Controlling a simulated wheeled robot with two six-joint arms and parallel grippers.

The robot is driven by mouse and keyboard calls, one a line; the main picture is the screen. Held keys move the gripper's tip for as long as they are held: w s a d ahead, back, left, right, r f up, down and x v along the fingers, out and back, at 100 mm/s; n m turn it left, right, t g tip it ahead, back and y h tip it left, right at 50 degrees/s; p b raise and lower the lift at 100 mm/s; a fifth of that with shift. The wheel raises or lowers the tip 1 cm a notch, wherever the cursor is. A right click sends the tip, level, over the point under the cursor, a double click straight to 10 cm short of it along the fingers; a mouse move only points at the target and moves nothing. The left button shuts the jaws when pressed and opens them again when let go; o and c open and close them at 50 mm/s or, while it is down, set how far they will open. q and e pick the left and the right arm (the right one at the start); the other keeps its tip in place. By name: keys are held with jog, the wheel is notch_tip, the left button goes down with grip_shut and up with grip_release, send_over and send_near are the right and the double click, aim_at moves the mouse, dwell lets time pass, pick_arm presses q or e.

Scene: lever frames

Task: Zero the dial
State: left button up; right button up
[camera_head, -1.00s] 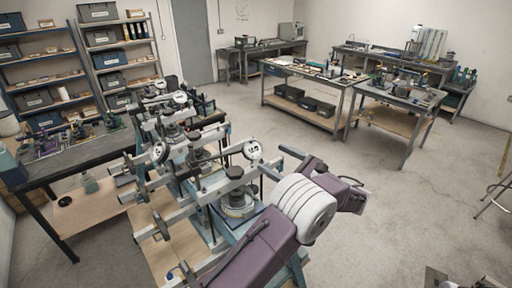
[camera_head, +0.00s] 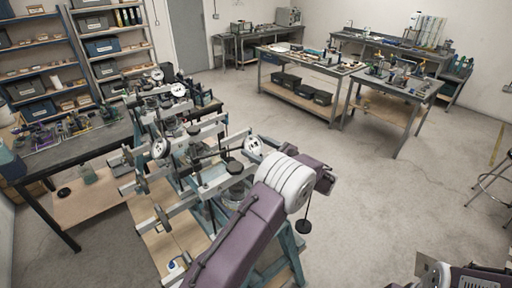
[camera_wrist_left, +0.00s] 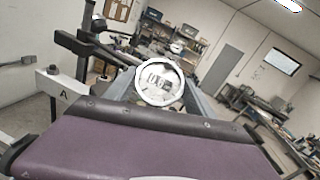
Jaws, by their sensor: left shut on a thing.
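Several lever frames stand in a row. The nearest frame (camera_head: 290,245) carries a white round dial (camera_head: 253,146) close behind the pale joint of my left arm. In the left wrist view the dial (camera_wrist_left: 158,83) faces me near the middle, and its hand is too small to read.
Other frames with dials and levers crowd the left, with a dial (camera_head: 160,148) close by. A dark workbench (camera_head: 75,150) and shelves stand behind. Worktables (camera_head: 305,62) stand at the back right. The floor at right is open. A stool (camera_head: 493,190) stands at the right edge.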

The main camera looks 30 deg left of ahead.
pick_arm(q)
jog(key=shift+w+a+f+n+g+b, duration=0.1)
jog(key=shift+f+n+g+b, duration=0.05)
jog(key=shift+n+g+b, duration=0.55)
jog(key=shift+n+g, duration=0.3)
jog(key=shift+n, duration=0.1)
jog(key=shift+r, duration=0.2)
